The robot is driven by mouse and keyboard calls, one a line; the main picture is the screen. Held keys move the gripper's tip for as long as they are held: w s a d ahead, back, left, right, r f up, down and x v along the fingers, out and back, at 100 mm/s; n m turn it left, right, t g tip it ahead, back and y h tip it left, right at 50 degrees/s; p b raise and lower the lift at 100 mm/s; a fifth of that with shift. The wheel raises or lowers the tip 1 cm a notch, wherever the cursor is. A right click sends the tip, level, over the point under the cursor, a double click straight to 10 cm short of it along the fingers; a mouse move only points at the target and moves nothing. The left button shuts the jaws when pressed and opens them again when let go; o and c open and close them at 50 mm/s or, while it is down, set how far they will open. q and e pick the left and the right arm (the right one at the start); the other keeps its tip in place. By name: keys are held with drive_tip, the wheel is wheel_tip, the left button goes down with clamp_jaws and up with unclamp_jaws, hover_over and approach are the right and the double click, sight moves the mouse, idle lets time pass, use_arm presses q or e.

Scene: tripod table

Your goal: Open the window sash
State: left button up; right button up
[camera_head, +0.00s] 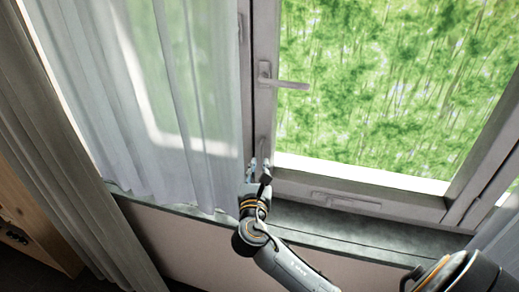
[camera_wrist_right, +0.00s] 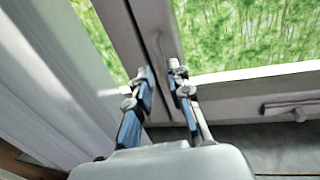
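The window sash (camera_head: 456,186) is a grey frame around a glass pane with green foliage behind it. It looks shut against its frame. A lever handle (camera_head: 290,84) sticks out to the right from the sash's left upright. My right gripper (camera_head: 259,165) is at the lower left corner of the sash, well below the lever. In the wrist view its two fingers (camera_wrist_right: 162,76) stand apart in front of the grey uprights, with no object visible between them. Whether the fingertips touch the frame I cannot tell. My left gripper is not in view.
A sheer white curtain (camera_head: 165,100) hangs just left of my right gripper, with a heavier grey curtain (camera_head: 62,170) further left. A second flat handle (camera_head: 345,201) sits on the bottom rail. The sill (camera_head: 350,228) is bare. A wooden cabinet (camera_head: 35,225) stands at far left.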

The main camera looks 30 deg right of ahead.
sight(260, 154)
drive_tip(key=p+x, duration=0.1)
drive_tip(key=x, duration=0.6)
drive_tip(key=shift+f, duration=0.1)
clamp_jaws()
